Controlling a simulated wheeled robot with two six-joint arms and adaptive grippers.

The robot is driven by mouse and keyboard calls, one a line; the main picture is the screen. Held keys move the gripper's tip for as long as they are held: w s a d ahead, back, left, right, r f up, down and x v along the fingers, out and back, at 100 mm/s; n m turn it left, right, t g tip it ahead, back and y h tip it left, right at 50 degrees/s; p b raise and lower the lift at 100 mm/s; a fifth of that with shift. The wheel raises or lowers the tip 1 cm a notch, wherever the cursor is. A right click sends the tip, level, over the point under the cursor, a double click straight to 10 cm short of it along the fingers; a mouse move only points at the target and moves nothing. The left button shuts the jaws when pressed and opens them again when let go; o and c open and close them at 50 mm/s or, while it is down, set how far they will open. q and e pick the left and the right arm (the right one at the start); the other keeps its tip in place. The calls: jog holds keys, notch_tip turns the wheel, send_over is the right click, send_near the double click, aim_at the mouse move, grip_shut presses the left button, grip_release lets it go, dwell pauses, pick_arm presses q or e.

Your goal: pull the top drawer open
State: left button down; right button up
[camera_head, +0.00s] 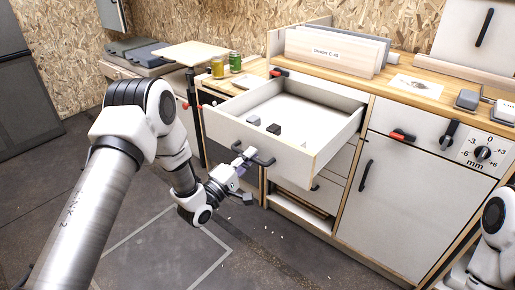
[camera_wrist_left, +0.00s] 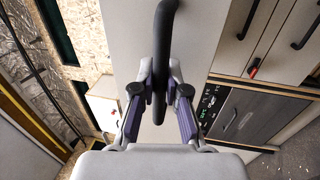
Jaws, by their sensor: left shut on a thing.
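The top drawer (camera_head: 255,140) is pulled well out of the wooden cabinet, and its white inside shows. My left gripper (camera_head: 243,164) is shut on this handle. In the left wrist view the dark handle (camera_wrist_left: 165,35) runs down between the two fingers (camera_wrist_left: 160,92), against the pale drawer front (camera_wrist_left: 215,40). My right gripper is not in view; only part of my right arm shows at the right edge.
Lower drawers (camera_head: 305,185) sit below the open one. A cabinet door (camera_head: 395,185) is to the right, with a dial (camera_head: 483,153) above it. Jars (camera_head: 235,62) stand on the worktop at the back. The floor in front is open.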

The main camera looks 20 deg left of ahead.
pick_arm(q)
jog(key=shift+s+a, duration=0.25)
jog(key=shift+s, duration=0.45)
jog(key=c, duration=1.2)
grip_release()
jog(key=v, duration=1.2)
jog(key=shift+d+f, duration=0.1)
